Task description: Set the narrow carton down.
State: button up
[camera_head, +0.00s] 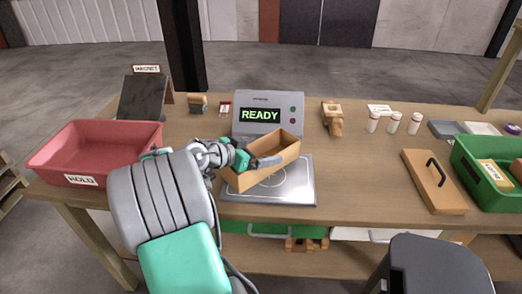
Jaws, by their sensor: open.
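The narrow carton (284,160) is a light brown, open-topped box. It appears at the left and back part of a metal plate (297,190), set at an angle to the plate's edges. My gripper (262,161) comes in from the left and is open at the carton. One grey finger shows over the carton's open top; the other finger is hard to make out.
A grey detector (268,102) reading READY stands behind the plate. A red HOLD bin (75,146) is at left, a dark MAGNET panel (141,99) behind it. Small white bottles (394,123), a wooden lid with a handle (426,188) and a green bin (459,165) are at right.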

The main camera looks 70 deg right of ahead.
jog(key=v, duration=1.2)
jog(key=shift+b, duration=0.45)
